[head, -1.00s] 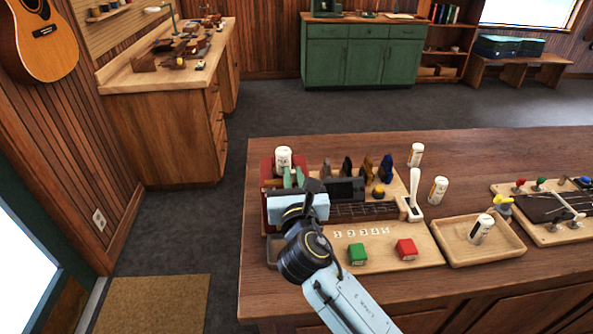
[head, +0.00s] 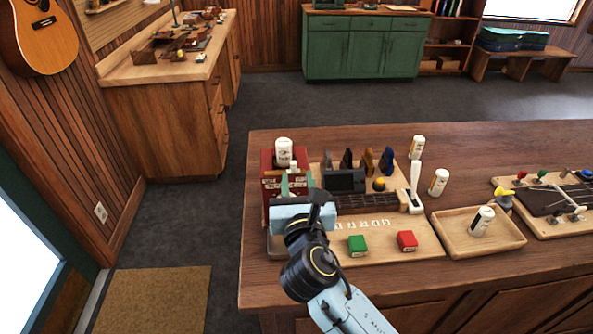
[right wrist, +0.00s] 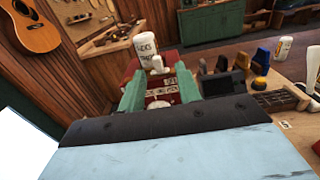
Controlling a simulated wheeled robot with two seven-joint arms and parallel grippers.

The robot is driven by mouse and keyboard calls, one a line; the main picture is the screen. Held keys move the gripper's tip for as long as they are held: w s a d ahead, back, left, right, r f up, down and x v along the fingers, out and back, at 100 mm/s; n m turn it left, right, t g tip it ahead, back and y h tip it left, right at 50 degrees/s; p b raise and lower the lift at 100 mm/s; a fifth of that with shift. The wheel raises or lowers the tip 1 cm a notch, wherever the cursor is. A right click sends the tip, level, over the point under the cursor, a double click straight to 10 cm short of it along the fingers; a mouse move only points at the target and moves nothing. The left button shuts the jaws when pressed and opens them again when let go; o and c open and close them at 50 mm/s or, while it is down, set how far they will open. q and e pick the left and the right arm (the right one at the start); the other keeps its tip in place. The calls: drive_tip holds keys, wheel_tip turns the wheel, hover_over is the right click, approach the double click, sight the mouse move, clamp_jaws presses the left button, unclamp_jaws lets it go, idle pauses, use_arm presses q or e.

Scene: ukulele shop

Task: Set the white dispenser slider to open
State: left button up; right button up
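The red dispenser (head: 268,188) stands at the left end of the wooden board, with a white bottle (head: 284,152) upright on top. The bottle also shows in the right wrist view (right wrist: 145,48). A small white slider (right wrist: 158,63) sits on the dispenser's front below the bottle. My right gripper (head: 298,183) is open in front of the dispenser. In the right wrist view its two green fingers (right wrist: 159,85) are apart, with the lettered red front between them and the slider just beyond their tips. The gripper looks empty. My left gripper is out of view.
A green block (head: 357,245) and a red block (head: 407,240) lie on the board to the right. Picks, a dark box (head: 345,181) and a white-handled lever (head: 414,186) stand behind. A wooden tray (head: 452,245) holds a white bottle.

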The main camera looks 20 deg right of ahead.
drive_tip(key=s+a, duration=0.1)
drive_tip(key=s, duration=0.7)
drive_tip(key=shift+s+a+b, duration=0.35)
